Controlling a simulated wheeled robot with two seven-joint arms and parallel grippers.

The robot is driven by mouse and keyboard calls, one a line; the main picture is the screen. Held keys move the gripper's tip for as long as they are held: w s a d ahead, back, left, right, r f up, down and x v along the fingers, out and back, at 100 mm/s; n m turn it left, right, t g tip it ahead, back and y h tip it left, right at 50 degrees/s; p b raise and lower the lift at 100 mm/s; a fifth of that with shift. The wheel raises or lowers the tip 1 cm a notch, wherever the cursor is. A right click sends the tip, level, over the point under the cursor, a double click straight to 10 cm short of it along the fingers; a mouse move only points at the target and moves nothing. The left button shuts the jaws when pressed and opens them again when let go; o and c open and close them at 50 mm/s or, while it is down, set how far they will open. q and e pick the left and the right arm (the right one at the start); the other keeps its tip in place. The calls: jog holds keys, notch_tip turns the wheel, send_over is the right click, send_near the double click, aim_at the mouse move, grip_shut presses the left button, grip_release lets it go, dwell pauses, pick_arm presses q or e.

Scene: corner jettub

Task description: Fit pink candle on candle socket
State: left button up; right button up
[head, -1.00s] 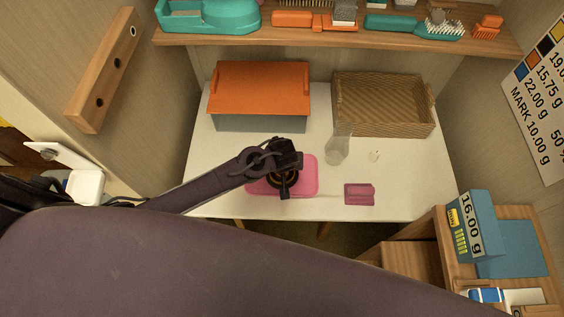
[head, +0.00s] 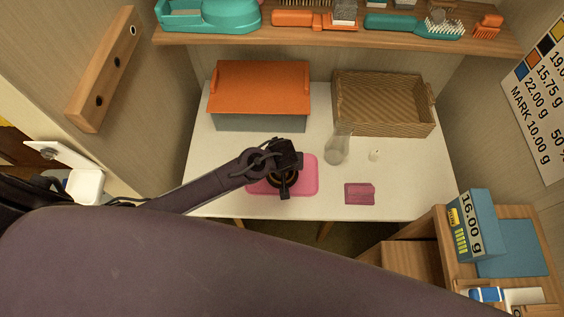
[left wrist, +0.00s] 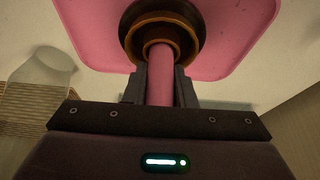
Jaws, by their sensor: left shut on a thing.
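In the left wrist view a pink candle (left wrist: 160,82) stands between the fingers of my left gripper (left wrist: 160,88), which is shut on it. The candle's far end meets the dark, bronze-rimmed round candle socket (left wrist: 162,22); I cannot tell how deep it sits. The socket rests on a pink tray (left wrist: 235,50). In the head view my left gripper (head: 285,185) is over the pink tray (head: 308,178) and hides the candle and most of the socket. My right gripper is not in view.
An orange-lidded box (head: 260,90) and a wicker basket (head: 382,105) stand at the table's back. A clear glass vessel (head: 337,148), a small white item (head: 375,155) and a pink card-like piece (head: 360,194) lie right of the tray. A shelf (head: 340,37) hangs above.

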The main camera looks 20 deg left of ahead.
pick_arm(q)
jog(key=shift+s+f, duration=0.1)
dwell(0.3)
jog(key=o, duration=1.1)
jog(key=shift+c, duration=0.2)
jog(key=v, duration=0.7)
jog(key=shift+r+b, duration=0.3)
jog(key=shift+r, duration=0.05)
jog(key=shift+d, duration=0.1)
jog(key=shift+s, duration=0.1)
